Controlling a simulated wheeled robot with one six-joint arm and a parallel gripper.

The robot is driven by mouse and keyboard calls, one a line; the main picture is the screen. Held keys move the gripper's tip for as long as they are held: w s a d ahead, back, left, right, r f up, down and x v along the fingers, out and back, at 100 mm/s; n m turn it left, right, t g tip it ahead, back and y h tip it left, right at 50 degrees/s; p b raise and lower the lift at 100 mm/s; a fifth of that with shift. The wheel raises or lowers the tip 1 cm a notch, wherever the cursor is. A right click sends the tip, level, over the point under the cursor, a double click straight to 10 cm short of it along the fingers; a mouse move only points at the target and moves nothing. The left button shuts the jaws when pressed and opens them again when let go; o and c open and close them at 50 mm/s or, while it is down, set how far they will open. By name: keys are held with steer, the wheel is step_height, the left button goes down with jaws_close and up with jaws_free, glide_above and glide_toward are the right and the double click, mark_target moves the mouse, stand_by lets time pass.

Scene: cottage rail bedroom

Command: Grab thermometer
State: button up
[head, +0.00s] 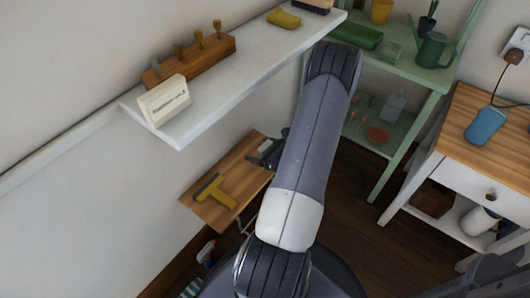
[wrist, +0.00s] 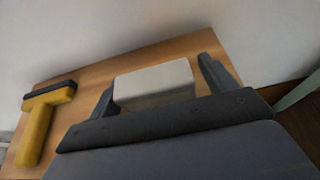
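A white, block-like object (wrist: 155,82) sits on the small wooden wall shelf in the wrist view. It may be the thermometer, but no display or markings show on it. My gripper (wrist: 157,74) is open, with one dark finger on each side of this object. A narrow gap shows at the right finger; the left finger is close to or against the object. The palm hides its near lower part. In the head view my gripper (head: 268,152) is at the right end of the shelf, partly behind my arm, and the white object (head: 265,146) shows small there.
A yellow squeegee-like tool (head: 213,190) lies left on the wooden shelf (head: 238,165). Above is a white shelf (head: 240,75) with a wooden peg rack (head: 195,62) and a white lettered box (head: 165,101). A green rack (head: 432,78) and a drawer table (head: 465,165) stand right.

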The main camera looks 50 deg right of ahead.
steer(key=c, duration=1)
